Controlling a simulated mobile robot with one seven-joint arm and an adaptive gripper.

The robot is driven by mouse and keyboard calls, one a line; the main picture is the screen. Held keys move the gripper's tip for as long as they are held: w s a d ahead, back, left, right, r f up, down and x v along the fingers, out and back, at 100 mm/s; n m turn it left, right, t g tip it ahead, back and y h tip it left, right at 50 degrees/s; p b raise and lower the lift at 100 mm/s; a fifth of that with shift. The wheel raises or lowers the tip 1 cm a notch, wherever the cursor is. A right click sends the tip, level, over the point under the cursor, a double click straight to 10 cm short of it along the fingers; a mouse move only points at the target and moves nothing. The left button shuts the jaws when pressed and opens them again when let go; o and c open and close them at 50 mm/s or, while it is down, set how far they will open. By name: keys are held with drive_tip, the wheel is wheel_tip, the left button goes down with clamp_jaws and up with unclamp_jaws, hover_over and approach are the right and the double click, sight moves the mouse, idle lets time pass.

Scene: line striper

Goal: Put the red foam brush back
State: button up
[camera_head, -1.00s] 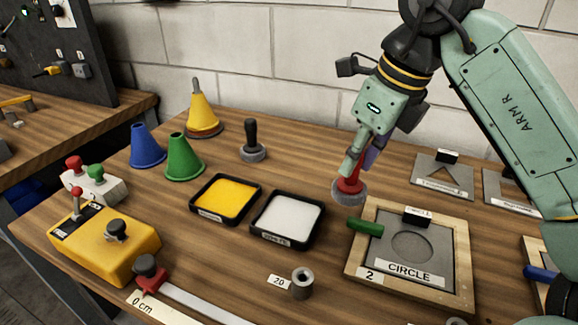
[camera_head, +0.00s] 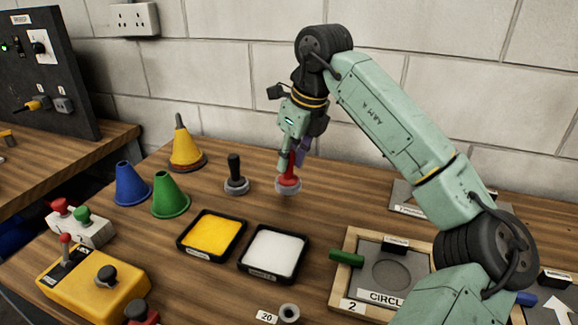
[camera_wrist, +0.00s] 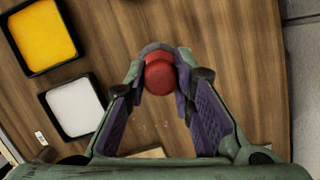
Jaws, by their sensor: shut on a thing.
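The red foam brush (camera_head: 289,178) has a red handle and a grey round foam base. It is upright, behind the white paint tray and right of a black-handled brush. My gripper (camera_head: 290,155) is above it, shut on its red handle. In the wrist view the red knob (camera_wrist: 159,75) sits between my fingertips (camera_wrist: 160,70), with a rim of the grey base showing past it. I cannot tell whether the base touches the table or is just above it.
A black-handled brush (camera_head: 236,175) stands close to the left. Yellow (camera_head: 212,234) and white (camera_head: 273,250) paint trays lie in front. Blue (camera_head: 131,186), green (camera_head: 169,196) and yellow (camera_head: 186,148) cones stand left. A CIRCLE stencil frame (camera_head: 345,252) lies front right. Bare table lies to the brush's right.

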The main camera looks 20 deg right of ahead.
sight(291, 164)
drive_tip(key=shift+s+b+x, duration=0.15)
drive_tip(key=shift+b+x, duration=0.5)
drive_tip(key=shift+x, duration=0.2)
drive_tip(key=shift+s+b+x, duration=0.15)
drive_tip(key=shift+b+x, duration=0.5)
drive_tip(key=shift+x, duration=0.2)
drive_tip(key=shift+d+f, duration=0.15)
drive_tip(key=shift+f, duration=0.15)
drive_tip(key=o, duration=1)
drive_tip(key=b+v, duration=0.1)
drive_tip(key=v, duration=1.1)
drive_tip(key=shift+d, duration=0.1)
